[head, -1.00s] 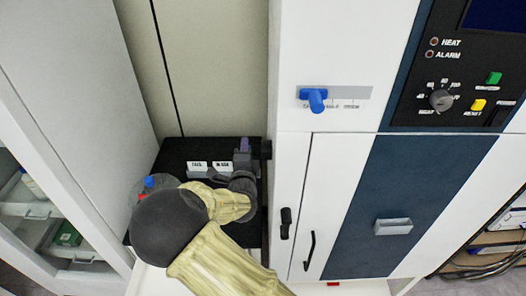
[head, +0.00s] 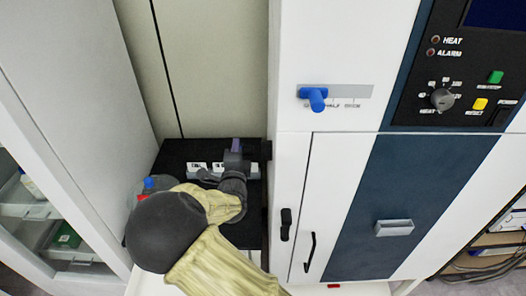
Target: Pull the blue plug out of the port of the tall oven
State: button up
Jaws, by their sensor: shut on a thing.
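The tall oven (head: 340,50) is a white and dark blue cabinet on the right in the head view. A dark port fitting (head: 266,150) sits on its left side. My gripper (head: 236,158) is just left of that fitting, over the black unit. It is shut on a small purplish-blue piece that looks like the blue plug (head: 236,145), seen at its tip. My fingers and wrist hide much of the plug. I cannot tell whether any of it is still inside the port.
A blue valve handle (head: 313,98) sticks out of the oven front. The black unit (head: 185,150) with white labels stands left of the oven, with a blue and red bottle-like item (head: 150,185) beside my arm. A glass-fronted cabinet (head: 40,200) stands at left. The oven's door handle (head: 309,252) juts out.

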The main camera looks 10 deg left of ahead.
jog(key=shift+s, duration=0.15)
jog(key=s+d+r+b, duration=0.1)
jog(key=s+d+r, duration=0.1)
jog(key=s, duration=0.9)
jog(key=shift+s+d+r+b, duration=0.2)
jog(key=shift+d+r+b, duration=0.2)
jog(key=shift+r, duration=0.1)
dwell(0.5)
dwell(0.4)
